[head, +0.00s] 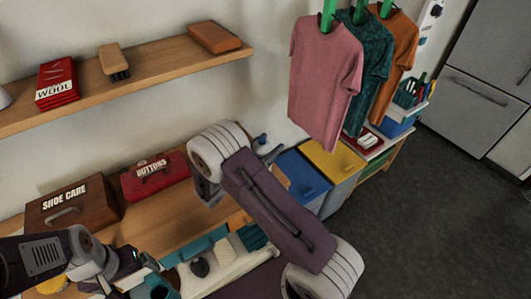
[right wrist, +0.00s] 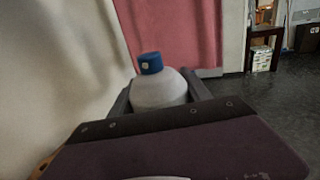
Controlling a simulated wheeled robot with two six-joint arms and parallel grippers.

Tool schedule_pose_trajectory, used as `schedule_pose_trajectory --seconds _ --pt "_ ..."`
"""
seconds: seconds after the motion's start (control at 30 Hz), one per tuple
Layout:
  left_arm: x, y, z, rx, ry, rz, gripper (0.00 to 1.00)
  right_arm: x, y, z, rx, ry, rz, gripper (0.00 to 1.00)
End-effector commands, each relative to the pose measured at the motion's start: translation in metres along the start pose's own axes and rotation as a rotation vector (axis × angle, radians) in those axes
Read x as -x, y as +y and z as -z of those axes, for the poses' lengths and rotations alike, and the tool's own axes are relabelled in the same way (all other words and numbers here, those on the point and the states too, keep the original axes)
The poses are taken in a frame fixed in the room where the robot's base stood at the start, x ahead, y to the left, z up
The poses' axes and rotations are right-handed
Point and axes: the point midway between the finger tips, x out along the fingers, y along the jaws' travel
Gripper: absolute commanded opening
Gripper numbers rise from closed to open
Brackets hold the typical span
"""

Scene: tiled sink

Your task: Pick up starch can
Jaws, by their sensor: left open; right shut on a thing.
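The starch can (right wrist: 160,92) shows in the right wrist view as a white rounded top with a blue cap. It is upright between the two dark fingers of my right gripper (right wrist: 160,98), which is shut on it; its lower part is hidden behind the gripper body. In the head view my right arm covers most of the right gripper, and I cannot make out the can there. My left gripper (head: 135,275) is open at the lower left of the head view, above the front of the wooden counter, with no object seen held in it.
A brown shoe care box (head: 72,205) and a red buttons box (head: 155,177) stand on the wooden counter. A shelf (head: 150,85) runs above them. Shirts (head: 325,80) hang at right over blue (head: 300,178) and yellow (head: 333,160) bins. The dark floor (head: 430,210) is clear.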

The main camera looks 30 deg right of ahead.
Motion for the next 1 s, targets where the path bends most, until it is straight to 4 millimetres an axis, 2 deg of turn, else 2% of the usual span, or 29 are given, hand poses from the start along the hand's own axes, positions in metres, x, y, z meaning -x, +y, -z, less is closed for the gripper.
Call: schedule_pose_trajectory --seconds 0.17,0.3,0.7,0.8,1.0 --pt "0.000 0.000 0.000 0.000 0.000 0.000 0.93 0.000 0.000 -0.017 -0.005 -0.002 0.000 0.00" --pt "-0.001 0.000 0.000 0.000 0.000 0.000 0.93 0.000 0.000 -0.042 -0.006 -0.002 0.000 0.00" --pt "-0.002 0.000 0.000 0.000 0.000 0.000 0.93 0.021 -0.086 -0.094 -0.001 -0.002 -0.002 0.00" --pt "-0.002 0.000 0.000 0.000 0.000 0.000 0.93 0.025 -0.101 -0.103 -0.002 -0.001 -0.002 0.00" --pt "-0.001 0.000 0.000 0.000 0.000 0.000 0.93 0.027 -0.113 -0.110 -0.001 -0.001 0.000 0.00"
